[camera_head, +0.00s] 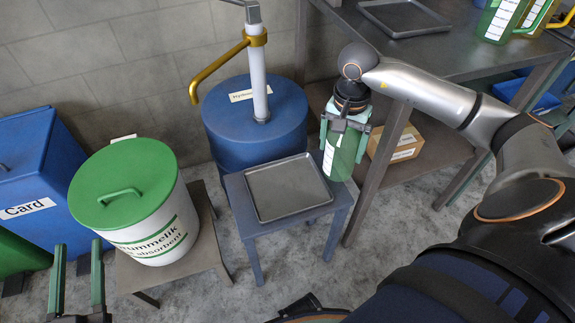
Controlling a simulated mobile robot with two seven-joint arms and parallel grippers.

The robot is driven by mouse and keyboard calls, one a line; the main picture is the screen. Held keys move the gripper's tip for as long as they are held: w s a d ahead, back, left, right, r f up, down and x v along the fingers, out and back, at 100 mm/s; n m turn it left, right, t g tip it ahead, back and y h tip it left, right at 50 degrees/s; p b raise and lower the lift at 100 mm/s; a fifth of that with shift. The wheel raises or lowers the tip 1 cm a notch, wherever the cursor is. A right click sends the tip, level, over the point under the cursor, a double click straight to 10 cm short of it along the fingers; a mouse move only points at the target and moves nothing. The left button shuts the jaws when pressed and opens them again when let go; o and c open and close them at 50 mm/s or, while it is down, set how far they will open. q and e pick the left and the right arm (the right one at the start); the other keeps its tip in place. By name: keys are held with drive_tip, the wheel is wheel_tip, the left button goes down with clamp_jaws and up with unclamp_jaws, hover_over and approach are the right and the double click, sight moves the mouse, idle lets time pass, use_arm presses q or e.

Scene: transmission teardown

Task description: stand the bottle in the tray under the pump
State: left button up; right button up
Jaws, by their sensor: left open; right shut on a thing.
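A green translucent bottle (341,158) with a pale label hangs upright in my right gripper (345,128), which is shut on its upper part. The bottle is just right of a dark grey tray (287,189) and appears above its level. The tray is empty and lies on a small blue-grey stand. The pump (257,75), a white tube with a golden spout, rises from a blue drum (234,124) behind the tray. The spout points to the left, not over the tray. My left gripper (77,277) is open and empty at the lower left.
A white bin with a green lid (124,184) stands on a low stand left of the tray, beside a blue card bin (29,168).

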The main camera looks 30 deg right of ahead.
drive_tip(key=shift+d+f+m+b, duration=0.5)
drive_tip(key=shift+d+m+b, duration=0.15)
drive_tip(key=shift+d, duration=0.2)
drive_tip(key=shift+w, duration=0.15)
use_arm(q)
drive_tip(key=s+d+r+m+t+h+b, duration=0.1)
drive_tip(key=s+r+m+t+h+b, duration=0.2)
drive_tip(key=s+r+m+h, duration=0.4)
drive_tip(key=shift+d+r+h+b, duration=0.55)
drive_tip(key=shift+r+h, duration=0.55)
drive_tip(key=shift+r, duration=1)
use_arm(e)
drive_tip(key=shift+w+a+f, duration=1.55)
drive_tip(key=shift+a+f, duration=0.1)
drive_tip(key=shift+f, duration=0.5)
drive_tip(key=shift+w+a+f, duration=1.6)
drive_tip(key=shift+a+f, duration=0.1)
drive_tip(key=shift+f, duration=0.4)
drive_tip(key=shift+w+a+f, duration=1.55)
drive_tip(key=shift+a+f, duration=0.1)
drive_tip(key=shift+f, duration=0.5)
use_arm(q)
drive_tip(key=shift+s+a, duration=0.1)
drive_tip(key=shift+a, duration=0.05)
use_arm(e)
drive_tip(key=shift+f, duration=0.15)
drive_tip(key=o, duration=1)
